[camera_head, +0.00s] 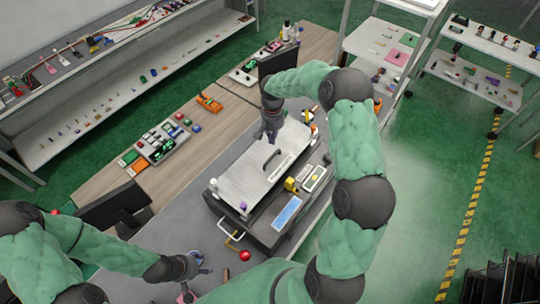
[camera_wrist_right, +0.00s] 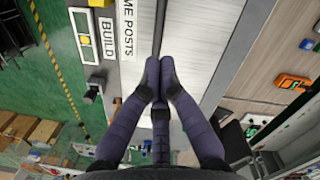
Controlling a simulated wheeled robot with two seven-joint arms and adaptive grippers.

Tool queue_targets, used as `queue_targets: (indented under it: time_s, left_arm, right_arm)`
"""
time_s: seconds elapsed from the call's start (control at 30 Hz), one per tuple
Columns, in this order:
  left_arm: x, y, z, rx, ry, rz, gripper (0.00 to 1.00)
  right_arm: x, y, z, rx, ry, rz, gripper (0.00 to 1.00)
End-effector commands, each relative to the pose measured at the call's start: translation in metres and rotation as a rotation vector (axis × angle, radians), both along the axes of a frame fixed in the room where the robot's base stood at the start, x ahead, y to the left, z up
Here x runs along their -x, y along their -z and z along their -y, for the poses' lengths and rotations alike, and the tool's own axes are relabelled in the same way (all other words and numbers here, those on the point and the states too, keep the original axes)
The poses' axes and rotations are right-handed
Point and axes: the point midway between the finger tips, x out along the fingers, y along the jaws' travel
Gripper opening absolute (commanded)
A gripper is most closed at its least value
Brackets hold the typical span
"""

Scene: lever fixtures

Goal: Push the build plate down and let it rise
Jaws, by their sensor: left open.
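The build plate is a pale metallic slab (camera_head: 240,178) on top of a grey boxy fixture on the bench, with a dark handle (camera_head: 271,158) on it. In the right wrist view the brushed metal surface (camera_wrist_right: 205,35) shows beside labels reading "BUILD" and "ME POSTS". My right gripper (camera_head: 271,138) is over the far part of the plate. Its fingertips (camera_wrist_right: 160,68) are together with nothing seen between them. I cannot tell whether they touch the plate. My left gripper (camera_head: 201,264) is open and empty near the bench's front, left of a red ball knob (camera_head: 244,255).
The fixture also carries a yellow block (camera_head: 290,184) and a blue panel (camera_head: 286,212). A dark monitor (camera_head: 115,205) stands at left. Parts trays (camera_head: 160,140) lie on the wooden bench top. Shelves stand behind and at right. Green floor at right is open.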

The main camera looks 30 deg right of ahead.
Motion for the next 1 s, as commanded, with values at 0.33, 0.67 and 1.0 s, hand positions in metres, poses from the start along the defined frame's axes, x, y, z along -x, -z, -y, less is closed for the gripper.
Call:
queue_targets:
  time_s: [0.33,0.67,1.0]
  left_arm:
    - [0.000,0.005,0.000,0.000,0.000,0.000,0.52]
    - [0.000,0.020,0.000,0.000,0.000,0.000,0.52]
    - [0.000,0.028,0.000,0.000,0.000,0.000,0.52]
  right_arm:
    - [0.001,0.011,-0.001,0.000,-0.001,-0.001,0.00]
    - [0.005,0.048,-0.002,0.000,-0.001,-0.002,0.00]
    - [0.006,0.070,-0.003,-0.001,0.001,0.000,0.00]
